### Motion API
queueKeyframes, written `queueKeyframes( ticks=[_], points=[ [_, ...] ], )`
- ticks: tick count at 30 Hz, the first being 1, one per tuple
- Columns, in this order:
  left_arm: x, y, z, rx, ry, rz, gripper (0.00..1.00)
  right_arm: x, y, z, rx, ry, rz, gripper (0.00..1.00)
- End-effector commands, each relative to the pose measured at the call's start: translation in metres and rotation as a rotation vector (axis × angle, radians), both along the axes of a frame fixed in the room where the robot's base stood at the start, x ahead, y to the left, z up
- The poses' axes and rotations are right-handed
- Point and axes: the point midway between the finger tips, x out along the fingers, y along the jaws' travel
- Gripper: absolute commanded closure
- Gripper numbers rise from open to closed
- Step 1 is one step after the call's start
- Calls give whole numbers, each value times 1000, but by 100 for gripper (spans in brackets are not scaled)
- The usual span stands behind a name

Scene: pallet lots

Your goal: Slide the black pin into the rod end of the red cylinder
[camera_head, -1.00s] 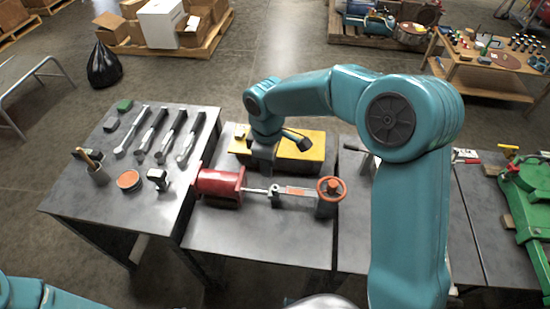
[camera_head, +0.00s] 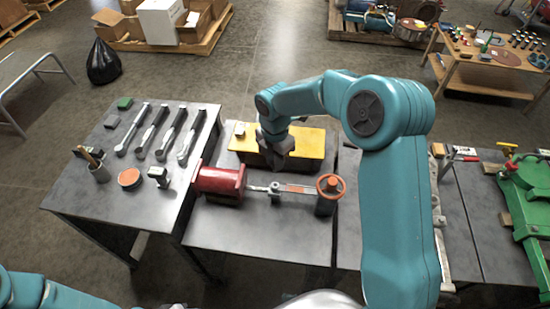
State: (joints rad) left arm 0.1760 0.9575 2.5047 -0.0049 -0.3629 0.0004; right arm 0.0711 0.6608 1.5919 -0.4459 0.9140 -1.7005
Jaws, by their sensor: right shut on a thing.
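The red cylinder (camera_head: 220,181) lies on the middle table, its thin rod (camera_head: 257,188) pointing right. The rod end (camera_head: 275,190) is a small grey piece beside an orange-marked bar (camera_head: 298,189), which runs to a post with an orange round top (camera_head: 330,186). My right gripper (camera_head: 277,158) is above and behind the rod, in front of the yellow block (camera_head: 312,145), pointing down and apart from the rod end. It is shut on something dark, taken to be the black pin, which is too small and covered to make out. My left arm shows at the lower left; its gripper is out of view.
The left table (camera_head: 85,195) holds several long tools, a cup with a handle (camera_head: 98,172) and an orange disc (camera_head: 129,178). A green machine (camera_head: 525,200) stands at the right. The table front below the cylinder is clear.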

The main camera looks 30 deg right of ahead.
Motion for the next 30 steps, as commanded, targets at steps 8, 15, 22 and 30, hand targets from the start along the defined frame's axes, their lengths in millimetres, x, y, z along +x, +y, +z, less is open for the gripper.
queueKeyframes(
  ticks=[8,15,22,30],
  points=[
    [0,0,-8,0,0,0,55,0,0,-13,1,0,-1,100],
    [0,0,-25,0,0,0,55,0,0,-39,1,0,-1,100],
    [0,0,-36,0,0,0,55,0,-1,-56,0,0,-1,100],
    [0,0,-37,0,0,0,55,0,-1,-58,0,-1,-1,100]
  ],
)
